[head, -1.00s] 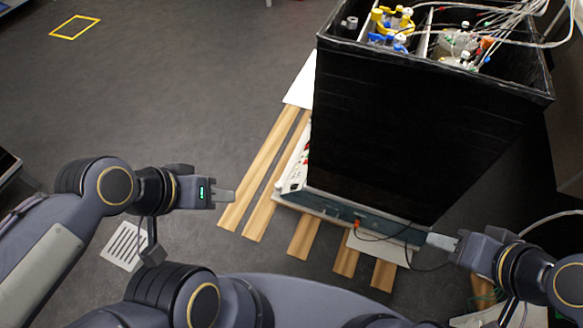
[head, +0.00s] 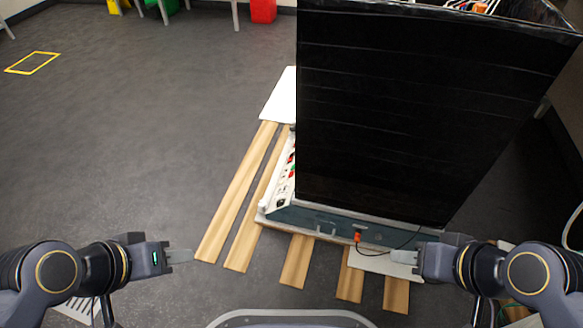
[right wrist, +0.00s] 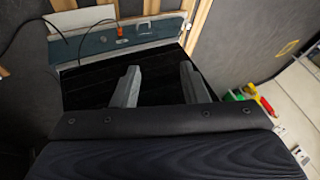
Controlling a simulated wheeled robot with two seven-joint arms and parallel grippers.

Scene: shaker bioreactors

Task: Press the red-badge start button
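The shaker's white control panel (head: 282,177) runs along the left side of its base in the head view, seen at a steep slant. It carries small red, green and dark marks, too small to tell which is the red-badge start button. My left gripper (head: 184,256) is to the left of and nearer than the panel, apart from it and empty; its finger gap cannot be made out. My right gripper (head: 403,257) is by the front right of the base. In the right wrist view its fingers (right wrist: 160,84) stand apart with nothing between them.
A tall black box (head: 410,115) stands on the shaker's blue-grey base (head: 325,222). An orange plug (head: 358,238) with a dark cable sits on the base front. Wooden slats (head: 236,195) lie underneath. The floor to the left (head: 150,130) is clear.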

